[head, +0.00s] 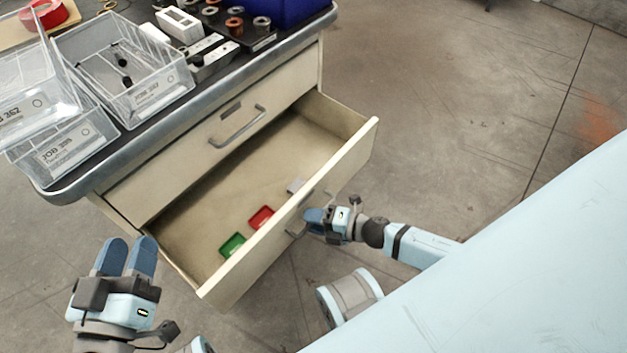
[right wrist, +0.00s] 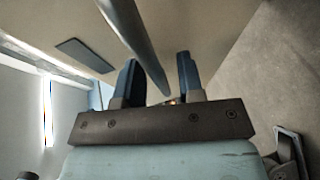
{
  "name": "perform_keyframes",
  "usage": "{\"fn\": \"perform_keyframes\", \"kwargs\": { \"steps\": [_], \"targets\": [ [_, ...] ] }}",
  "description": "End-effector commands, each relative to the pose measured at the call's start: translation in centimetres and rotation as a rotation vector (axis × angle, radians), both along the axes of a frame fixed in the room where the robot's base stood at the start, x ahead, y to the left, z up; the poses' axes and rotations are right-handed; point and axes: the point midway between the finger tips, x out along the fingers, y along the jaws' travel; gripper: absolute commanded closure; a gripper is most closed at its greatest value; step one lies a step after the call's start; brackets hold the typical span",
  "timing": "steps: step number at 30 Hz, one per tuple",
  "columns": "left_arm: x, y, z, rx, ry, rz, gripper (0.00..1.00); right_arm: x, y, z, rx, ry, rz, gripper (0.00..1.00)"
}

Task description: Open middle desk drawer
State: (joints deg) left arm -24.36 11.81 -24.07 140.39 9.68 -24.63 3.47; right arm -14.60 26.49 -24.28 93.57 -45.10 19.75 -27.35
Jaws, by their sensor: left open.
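The desk drawer below the closed top drawer (head: 215,130) is pulled well out, its front panel (head: 347,172) tilted across the view. Its handle (head: 295,232) is mostly hidden by my right gripper (head: 314,218), which is at the outer face of the panel. In the right wrist view the handle bar (right wrist: 138,45) runs between the two blue fingers of my right gripper (right wrist: 160,70), with a gap on each side. My left gripper (head: 125,256) is open and empty, in front of the desk at lower left, apart from the drawer.
Inside the drawer lie a green tray (head: 232,245), a red tray (head: 261,217) and a small grey item (head: 296,186). Clear bins (head: 135,85) and a blue bin (head: 293,10) stand on the desktop. The floor at right is clear.

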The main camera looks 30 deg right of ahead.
Motion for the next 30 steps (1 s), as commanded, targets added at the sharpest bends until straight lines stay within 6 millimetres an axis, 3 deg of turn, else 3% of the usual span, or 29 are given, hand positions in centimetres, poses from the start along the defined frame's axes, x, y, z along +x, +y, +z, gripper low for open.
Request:
{"fn": "perform_keyframes", "kwargs": {
  "steps": [8, 21, 30],
  "targets": [
    [0.0, 0.1, 1.2, -0.008, -0.021, 0.007, 0.57, -2.0, -1.8, 0.7, 0.0, 0.004, -0.001, 0.65],
    [-0.3, 0.4, 4.4, -0.057, -0.121, 0.039, 0.57, -8.7, -8.0, 2.4, -0.001, 0.002, 0.0, 0.65],
    [-0.3, 0.5, 4.9, -0.068, -0.143, 0.045, 0.57, -10.0, -9.3, 2.6, 0.0, 0.0, -0.001, 0.65]
  ]
}}
